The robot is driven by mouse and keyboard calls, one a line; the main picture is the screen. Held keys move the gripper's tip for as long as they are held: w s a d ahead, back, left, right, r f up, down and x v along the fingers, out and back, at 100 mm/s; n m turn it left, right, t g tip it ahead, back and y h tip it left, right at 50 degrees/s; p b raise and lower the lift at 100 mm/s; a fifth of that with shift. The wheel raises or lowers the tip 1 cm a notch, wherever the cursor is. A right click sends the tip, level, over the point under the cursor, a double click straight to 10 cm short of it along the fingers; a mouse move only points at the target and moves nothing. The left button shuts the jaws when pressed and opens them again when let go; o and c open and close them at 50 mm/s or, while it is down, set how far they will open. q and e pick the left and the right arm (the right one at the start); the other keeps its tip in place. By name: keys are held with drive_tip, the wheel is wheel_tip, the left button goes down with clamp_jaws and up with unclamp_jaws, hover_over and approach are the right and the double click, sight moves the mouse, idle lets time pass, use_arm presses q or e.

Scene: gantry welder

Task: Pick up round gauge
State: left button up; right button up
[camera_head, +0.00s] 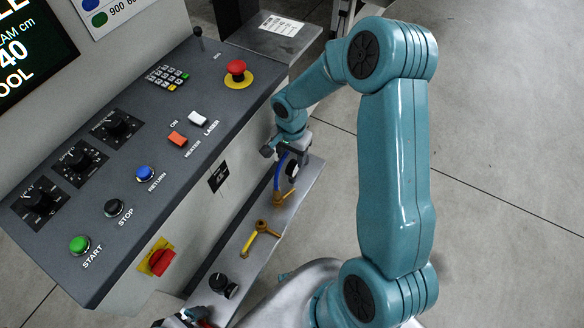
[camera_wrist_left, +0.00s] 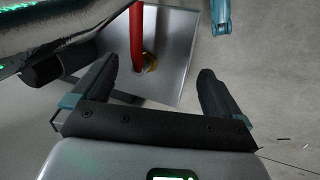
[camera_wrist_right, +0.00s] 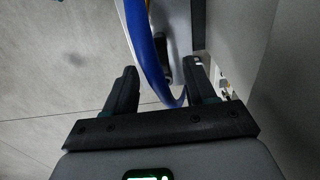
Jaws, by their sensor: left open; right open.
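A dark round piece (camera_head: 292,170), which may be the round gauge, stands on the narrow metal shelf under my right gripper (camera_head: 284,152). Its face is not readable. A blue hose (camera_head: 278,174) with a brass fitting is beside it. In the right wrist view my right gripper (camera_wrist_right: 162,72) is open, with the blue hose (camera_wrist_right: 143,50) curving across between its fingers and a small dark piece (camera_wrist_right: 163,58) behind. My left gripper (camera_wrist_left: 155,82) is open and empty in the left wrist view, near a red hose (camera_wrist_left: 136,38) with a brass fitting (camera_wrist_left: 150,62).
The control panel (camera_head: 190,70) with buttons and knobs is left of the shelf (camera_head: 215,308). A red switch (camera_head: 160,261) juts from the cabinet. Open floor lies right.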

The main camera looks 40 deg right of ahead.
sight(293, 163)
use_arm(q)
drive_tip(key=shift+r, duration=0.15)
use_arm(e)
drive_tip(key=f, duration=0.5)
drive_tip(key=shift+d+f, duration=0.1)
drive_tip(key=shift+d, duration=0.1)
use_arm(q)
drive_tip(key=shift+s, duration=0.1)
use_arm(e)
clamp_jaws()
use_arm(q)
drive_tip(key=shift+r+p, duration=0.45)
drive_tip(key=shift+p, duration=0.15)
drive_tip(key=shift+r, duration=0.15)
drive_tip(key=shift+r+p, duration=0.7)
drive_tip(key=shift+p, duration=0.15)
use_arm(e)
wheel_tip(293, 163, up, 22)
